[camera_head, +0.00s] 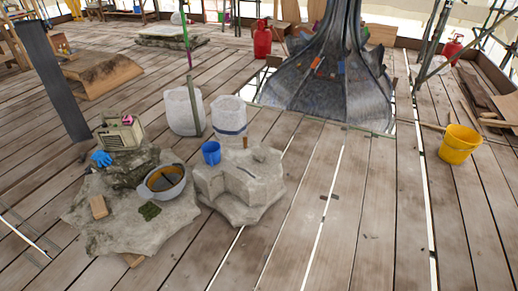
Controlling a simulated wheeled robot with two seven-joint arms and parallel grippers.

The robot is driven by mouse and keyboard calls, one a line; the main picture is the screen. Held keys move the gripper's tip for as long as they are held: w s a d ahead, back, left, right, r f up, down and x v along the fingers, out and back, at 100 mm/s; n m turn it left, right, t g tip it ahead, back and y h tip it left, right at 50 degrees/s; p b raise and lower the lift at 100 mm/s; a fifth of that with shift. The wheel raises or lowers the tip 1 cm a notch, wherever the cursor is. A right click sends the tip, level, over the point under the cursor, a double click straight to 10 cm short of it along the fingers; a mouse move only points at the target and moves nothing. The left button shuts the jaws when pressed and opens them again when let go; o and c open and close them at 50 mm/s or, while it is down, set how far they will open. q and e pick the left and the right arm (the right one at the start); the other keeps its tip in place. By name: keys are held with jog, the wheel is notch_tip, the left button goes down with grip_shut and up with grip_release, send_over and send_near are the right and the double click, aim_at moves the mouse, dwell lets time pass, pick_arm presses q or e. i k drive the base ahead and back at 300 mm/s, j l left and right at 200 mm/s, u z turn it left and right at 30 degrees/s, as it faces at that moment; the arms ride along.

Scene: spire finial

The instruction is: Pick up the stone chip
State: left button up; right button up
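I cannot pick out the stone chip for certain. A pale, rough stone block (245,180) stands on the plank floor near the middle. A wide, flat stone slab (110,225) lies to its left. On the slab are a small tan block (98,207) and a small dark green, rough patch or pad (149,211). Small coloured bits (318,63) lie on the flared base of the dark spire (335,95); they are too small to identify. Neither of my grippers is in view.
A grey bowl-like helmet (166,182), blue glove (101,158) and beige radio-like box (119,133) rest by the slab. A yellow bucket (459,144) is at right. The front-right floor is clear.

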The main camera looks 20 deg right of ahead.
aim_at(258, 156)
jog(key=i+l+u, duration=0.1)
jog(key=l, duration=0.25)
jog(key=i+l, duration=0.2)
jog(key=l, duration=0.2)
jog(key=i+l+u, duration=0.15)
jog(key=l, duration=0.65)
jog(key=i+l+u, duration=0.15)
jog(key=l, duration=0.25)
